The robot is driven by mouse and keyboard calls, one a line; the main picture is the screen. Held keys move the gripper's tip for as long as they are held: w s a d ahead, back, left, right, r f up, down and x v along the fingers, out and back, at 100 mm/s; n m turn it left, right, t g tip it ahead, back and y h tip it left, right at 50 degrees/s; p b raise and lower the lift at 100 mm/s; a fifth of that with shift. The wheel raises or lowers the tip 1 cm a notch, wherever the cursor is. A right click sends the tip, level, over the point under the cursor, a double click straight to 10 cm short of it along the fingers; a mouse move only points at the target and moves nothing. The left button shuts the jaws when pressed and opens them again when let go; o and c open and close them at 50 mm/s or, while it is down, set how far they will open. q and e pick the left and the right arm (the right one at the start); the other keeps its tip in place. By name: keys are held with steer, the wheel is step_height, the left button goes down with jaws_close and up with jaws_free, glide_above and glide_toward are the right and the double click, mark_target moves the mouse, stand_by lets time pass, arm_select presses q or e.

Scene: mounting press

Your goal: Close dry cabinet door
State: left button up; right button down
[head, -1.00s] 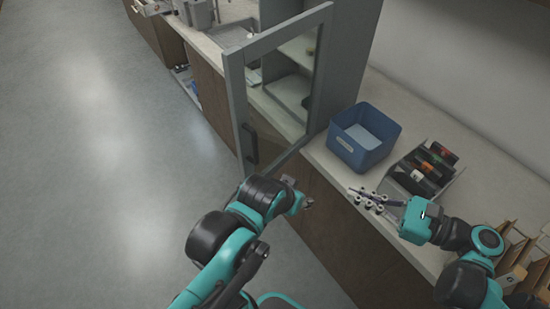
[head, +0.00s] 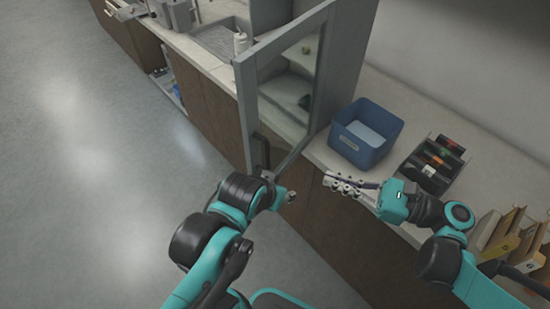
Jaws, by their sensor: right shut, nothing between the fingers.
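The dry cabinet (head: 348,72) stands on the counter at the top middle. Its grey-framed glass door (head: 290,85) stands open, swung out past the counter's front edge. A dark handle (head: 260,150) sits low on the door's outer edge. My left arm reaches up below the handle; its gripper (head: 287,197) shows only in small part beneath the door, and its fingers cannot be made out. My right gripper (head: 331,182) is shut and empty, pointing left over the counter's front edge, in front of the blue bin and apart from the door.
A blue bin (head: 353,152) stands on the counter right of the cabinet. A black tray (head: 410,173) of small boxes and several cardboard holders (head: 500,235) are farther right. A sink (head: 215,40) and a white bottle (head: 240,44) are behind the door. The floor at left is clear.

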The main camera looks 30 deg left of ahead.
steer(key=a, duration=1.2)
steer(key=shift+s+a, duration=0.25)
steer(key=shift+a, duration=0.1)
